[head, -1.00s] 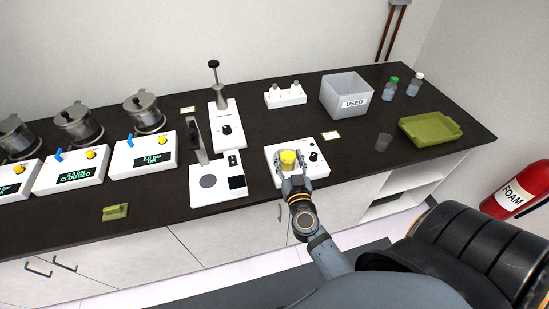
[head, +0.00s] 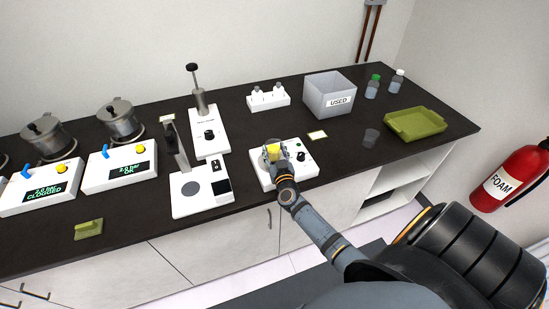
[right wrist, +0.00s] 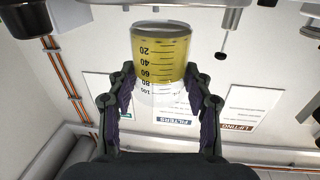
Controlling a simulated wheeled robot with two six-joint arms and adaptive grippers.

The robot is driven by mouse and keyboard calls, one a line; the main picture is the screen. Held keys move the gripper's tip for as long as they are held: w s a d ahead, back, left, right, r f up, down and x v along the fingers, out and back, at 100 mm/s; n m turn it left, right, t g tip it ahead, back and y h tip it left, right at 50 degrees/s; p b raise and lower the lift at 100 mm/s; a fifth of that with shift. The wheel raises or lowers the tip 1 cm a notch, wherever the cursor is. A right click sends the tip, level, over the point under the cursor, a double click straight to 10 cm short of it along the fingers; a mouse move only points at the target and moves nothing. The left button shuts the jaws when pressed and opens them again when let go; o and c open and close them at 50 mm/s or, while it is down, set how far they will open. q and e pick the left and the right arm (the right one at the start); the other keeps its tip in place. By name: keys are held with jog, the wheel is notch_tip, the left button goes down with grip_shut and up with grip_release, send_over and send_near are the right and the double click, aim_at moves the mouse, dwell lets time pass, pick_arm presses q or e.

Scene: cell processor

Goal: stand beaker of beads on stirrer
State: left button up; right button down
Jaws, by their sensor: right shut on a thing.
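The beaker of yellow beads (head: 273,149) is held in my right gripper (head: 278,158), over the rear left part of the stirrer. My left gripper is not in view.
A white device with a round grey plate (head: 190,189) stands close left of the stirrer. A clear empty cup (head: 371,136), a green tray (head: 416,134) and a grey USED bin (head: 330,107) are to the right. A small card (head: 317,135) lies behind the stirrer.

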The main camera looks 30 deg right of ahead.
jog(key=shift+w+f, duration=0.1)
jog(key=shift+f, duration=0.85)
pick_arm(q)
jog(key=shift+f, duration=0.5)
pick_arm(e)
jog(key=shift+r, duration=0.1)
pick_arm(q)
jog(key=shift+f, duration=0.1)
pick_arm(e)
jog(key=c, duration=0.6)
grip_release()
jog(key=shift+r, duration=0.15)
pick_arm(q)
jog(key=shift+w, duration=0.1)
pick_arm(e)
jog(key=v, duration=1.2)
